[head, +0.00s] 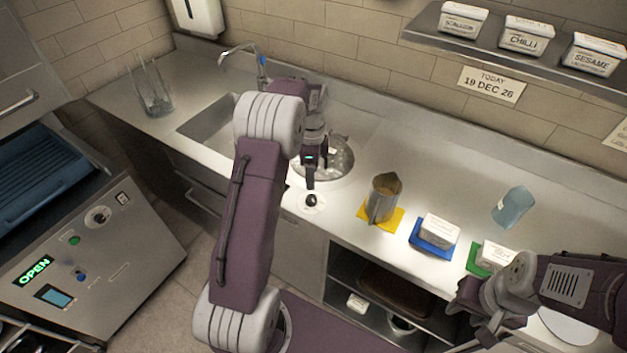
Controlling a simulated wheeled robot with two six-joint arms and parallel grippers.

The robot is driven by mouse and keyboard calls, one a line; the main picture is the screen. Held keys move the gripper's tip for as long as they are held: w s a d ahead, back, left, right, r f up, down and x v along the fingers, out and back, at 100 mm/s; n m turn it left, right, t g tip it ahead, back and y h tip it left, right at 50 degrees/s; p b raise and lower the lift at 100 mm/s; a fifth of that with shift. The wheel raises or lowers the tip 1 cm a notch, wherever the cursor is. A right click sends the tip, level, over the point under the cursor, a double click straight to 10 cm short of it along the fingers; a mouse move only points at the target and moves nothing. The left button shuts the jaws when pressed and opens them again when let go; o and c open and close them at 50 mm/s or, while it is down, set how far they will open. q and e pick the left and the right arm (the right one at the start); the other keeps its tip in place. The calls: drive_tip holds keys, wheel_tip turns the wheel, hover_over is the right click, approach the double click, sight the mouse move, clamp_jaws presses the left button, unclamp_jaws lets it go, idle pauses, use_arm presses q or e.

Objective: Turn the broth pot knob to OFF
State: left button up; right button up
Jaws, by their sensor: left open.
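The broth pot (340,162) is a round well set into the steel counter, partly hidden behind my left arm. Its knob (311,201) is a small dark knob on a pale round dial at the counter's front, just in front of the pot. The dial's markings are too small to read. My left gripper (310,183) is open, with its dark fingers pointing down just behind and above the knob. I cannot tell whether they touch it. My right gripper (472,308) is at the lower right, away from the knob, and its fingers are not clear.
A metal jug (383,198) stands on a yellow mat (397,222) right of the knob. White tubs sit on blue (433,246) and green mats farther right. A sink (213,125) lies left of the pot.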

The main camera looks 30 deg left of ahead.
sight(312, 198)
use_arm(q)
drive_tip(key=f, duration=0.2)
drive_tip(key=s+f, duration=0.1)
drive_tip(key=f, duration=0.2)
drive_tip(key=f+p, duration=0.1)
drive_tip(key=f, duration=0.2)
drive_tip(key=shift+s+d+f, duration=0.15)
drive_tip(key=shift+d+f, duration=0.1)
drive_tip(key=shift+d, duration=0.15)
clamp_jaws()
